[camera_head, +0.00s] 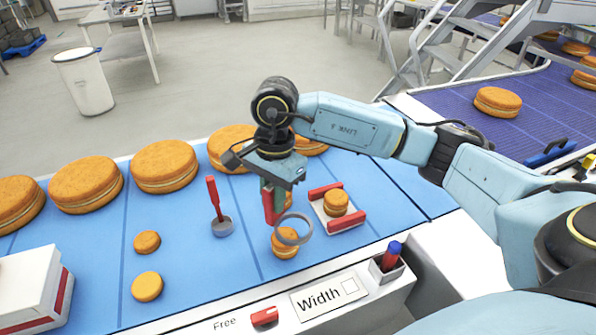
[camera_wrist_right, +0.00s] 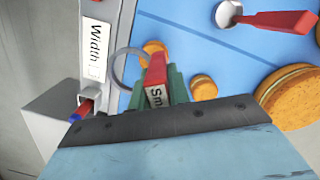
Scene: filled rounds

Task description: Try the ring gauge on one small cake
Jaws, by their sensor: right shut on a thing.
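My right gripper (camera_head: 272,192) points down over the blue belt and is shut on the red handle of the ring gauge (camera_head: 306,237). In the right wrist view the handle (camera_wrist_right: 156,70) sits between the green fingers, with a label starting "Sm". The grey ring (camera_wrist_right: 116,66) hangs tilted. A small orange cake (camera_head: 284,249) stands on the belt below it; the ring overlaps it in the head view but is not seated around it. I cannot tell whether they touch. Other small cakes (camera_head: 147,242) (camera_head: 147,287) lie to the left. My left gripper is not in view.
A small cake (camera_head: 336,203) sits between red bars on a white plate (camera_head: 351,228). Large cakes (camera_head: 164,166) line the back. A "Width" panel (camera_head: 329,296) and red knob (camera_head: 264,317) are in front.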

